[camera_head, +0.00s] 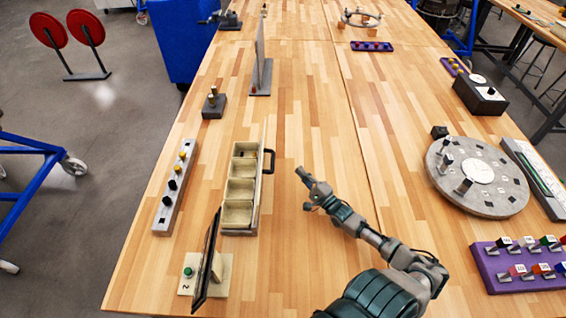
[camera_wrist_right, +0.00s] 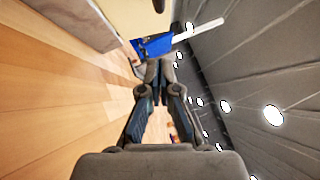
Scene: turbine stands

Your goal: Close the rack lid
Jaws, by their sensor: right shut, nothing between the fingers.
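A black handle (camera_head: 271,160) sticks out from the lid toward the right. My right gripper (camera_head: 301,174) is shut and empty, to the right of the handle and apart from it. In the right wrist view the closed fingers (camera_wrist_right: 158,70) point at the top, where a pale panel shows, probably the lid. My left gripper is not in view.
A grey strip with knobs (camera_head: 174,190) lies left of the rack. A thin dark panel on a base (camera_head: 207,262) stands in front of it. A round grey disc (camera_head: 477,178) and a purple block (camera_head: 520,272) lie at right. The table between is clear.

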